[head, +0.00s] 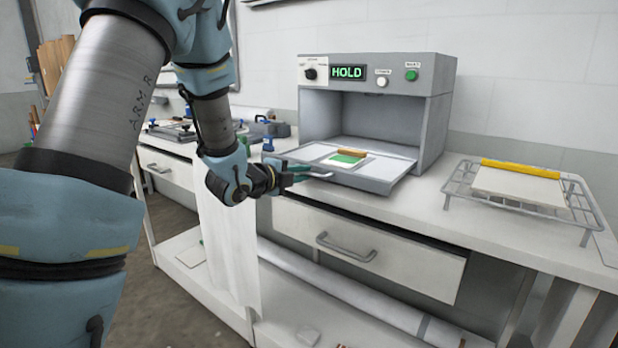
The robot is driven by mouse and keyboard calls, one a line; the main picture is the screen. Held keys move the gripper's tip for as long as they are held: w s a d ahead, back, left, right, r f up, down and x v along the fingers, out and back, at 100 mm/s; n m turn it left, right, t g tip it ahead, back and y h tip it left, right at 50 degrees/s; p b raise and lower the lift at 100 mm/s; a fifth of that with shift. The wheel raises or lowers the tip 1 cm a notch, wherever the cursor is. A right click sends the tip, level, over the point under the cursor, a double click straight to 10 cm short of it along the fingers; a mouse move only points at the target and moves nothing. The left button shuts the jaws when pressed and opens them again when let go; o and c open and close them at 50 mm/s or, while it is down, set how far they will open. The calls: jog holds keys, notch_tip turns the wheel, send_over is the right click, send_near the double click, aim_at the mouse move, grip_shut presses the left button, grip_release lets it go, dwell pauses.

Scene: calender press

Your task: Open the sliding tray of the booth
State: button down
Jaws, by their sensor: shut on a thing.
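The booth (438,100) is a grey open-fronted box on the bench, with a display reading HOLD. Its sliding tray (372,184) sticks out of the front, with its front edge over the bench edge. A white sheet with a green patch and a brown-orange bar (352,153) lies on the tray. My gripper (299,173) comes in from the left at the tray's front left and is shut on the tray's handle (318,176). The exact contact of the fingers is small and partly hidden.
A wire rack (570,208) with a pale slab and yellow bar stands right of the booth. A bench drawer (360,245) with a grey handle sits below the tray. A white cloth (228,240) hangs beneath my arm. Clamps and tools (185,130) lie at the bench's left.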

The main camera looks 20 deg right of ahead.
jog(key=shift+s+a, duration=0.2)
jog(key=shift+a, duration=0.25)
jog(key=c, duration=0.9)
grip_release()
jog(key=b+v, duration=0.2)
jog(key=v, duration=0.8)
jog(key=shift+s+a, duration=0.15)
jog(key=shift+a, duration=0.15)
jog(key=shift+a, duration=0.1)
